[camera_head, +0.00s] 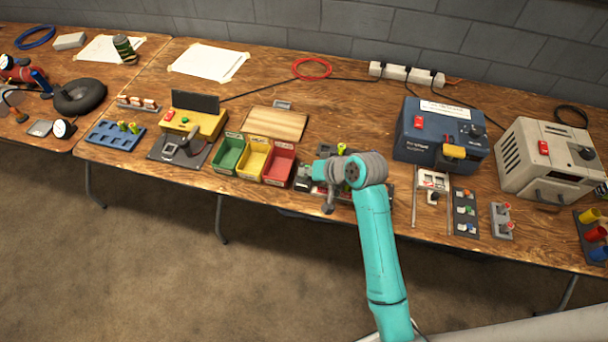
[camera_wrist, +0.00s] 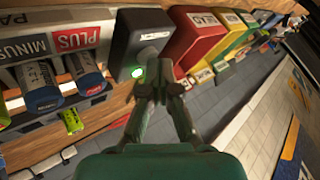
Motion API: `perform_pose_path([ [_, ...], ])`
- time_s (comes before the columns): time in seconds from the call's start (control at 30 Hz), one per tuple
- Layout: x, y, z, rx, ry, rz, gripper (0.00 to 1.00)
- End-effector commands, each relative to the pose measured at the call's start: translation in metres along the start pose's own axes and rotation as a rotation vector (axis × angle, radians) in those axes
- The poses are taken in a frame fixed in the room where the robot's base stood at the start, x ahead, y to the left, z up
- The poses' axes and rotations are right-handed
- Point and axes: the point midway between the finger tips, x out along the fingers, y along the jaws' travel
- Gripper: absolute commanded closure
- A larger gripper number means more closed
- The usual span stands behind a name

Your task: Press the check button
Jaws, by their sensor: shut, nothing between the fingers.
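A dark box (camera_wrist: 142,28) stands beside the battery holder in the wrist view. Its face carries a small grey round part (camera_wrist: 148,54) and a lit green spot (camera_wrist: 137,72); I cannot tell for sure which is the check button. My gripper (camera_wrist: 162,88) is shut and empty, its fingertips right in front of the lower part of this face. Whether they touch it I cannot tell. In the head view my arm and wrist hide most of the box and the gripper's tips.
The battery holder has MINUS and PLUS labels (camera_wrist: 74,37) and several batteries (camera_wrist: 40,85). Red (camera_head: 279,162), yellow (camera_head: 253,158) and green (camera_head: 228,153) bins stand left of my wrist. A blue power unit (camera_head: 420,135) stands to the right. Bare floor lies before the table.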

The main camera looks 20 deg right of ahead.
Motion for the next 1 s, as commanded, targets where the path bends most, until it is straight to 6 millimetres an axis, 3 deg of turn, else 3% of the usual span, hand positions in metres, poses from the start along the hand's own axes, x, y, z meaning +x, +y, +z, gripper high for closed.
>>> perform_pose_path([
  [0.73,-0.012,-0.009,-0.009,0.000,0.000,0.000,1.00],
  [1.0,-0.027,-0.020,-0.020,-0.001,0.003,-0.001,1.00],
])
